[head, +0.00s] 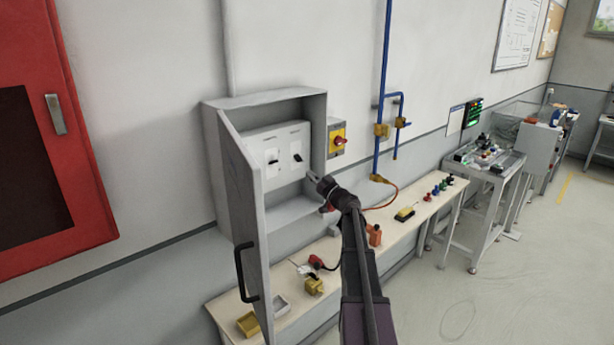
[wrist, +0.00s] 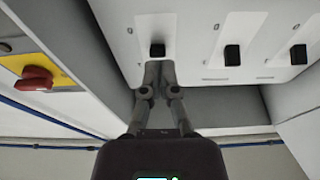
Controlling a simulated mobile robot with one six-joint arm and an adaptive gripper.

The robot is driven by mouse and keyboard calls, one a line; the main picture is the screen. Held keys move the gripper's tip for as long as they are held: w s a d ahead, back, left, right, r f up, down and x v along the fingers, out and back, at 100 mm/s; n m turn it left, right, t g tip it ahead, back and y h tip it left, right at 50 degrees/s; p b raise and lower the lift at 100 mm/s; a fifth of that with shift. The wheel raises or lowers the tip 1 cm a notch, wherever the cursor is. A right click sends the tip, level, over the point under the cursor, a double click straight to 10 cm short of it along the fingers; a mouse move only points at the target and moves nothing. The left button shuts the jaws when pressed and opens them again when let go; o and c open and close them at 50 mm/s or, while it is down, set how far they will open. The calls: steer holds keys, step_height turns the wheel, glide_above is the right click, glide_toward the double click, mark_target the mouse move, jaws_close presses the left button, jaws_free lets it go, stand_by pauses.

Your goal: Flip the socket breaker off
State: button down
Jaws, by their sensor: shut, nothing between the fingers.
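The open grey breaker box (head: 315,115) on the wall holds a white panel (head: 278,142). Two black breaker switches show on it in the head view, a right one (head: 297,157) and a left one (head: 272,160). The wrist view shows three: a left (wrist: 157,50), a middle (wrist: 232,54) and a right one (wrist: 299,54). Their labels are too small to read, so I cannot tell which is the socket breaker. My gripper (wrist: 158,66) is shut and empty, its tips just below the left switch in the wrist view; contact is unclear. It also shows in the head view (head: 313,179).
The box door (head: 246,220) stands open toward me, left of my arm. A red knob on a yellow plate (head: 339,141) is just right of the box. A workbench (head: 335,250) with tools runs below. A red cabinet (head: 85,190) hangs at the left.

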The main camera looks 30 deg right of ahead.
steer(key=shift+s+d+f+b, duration=0.25)
steer(key=shift+s+f+b, duration=0.6)
steer(key=shift+s+f, duration=0.3)
steer(key=shift+f, duration=0.1)
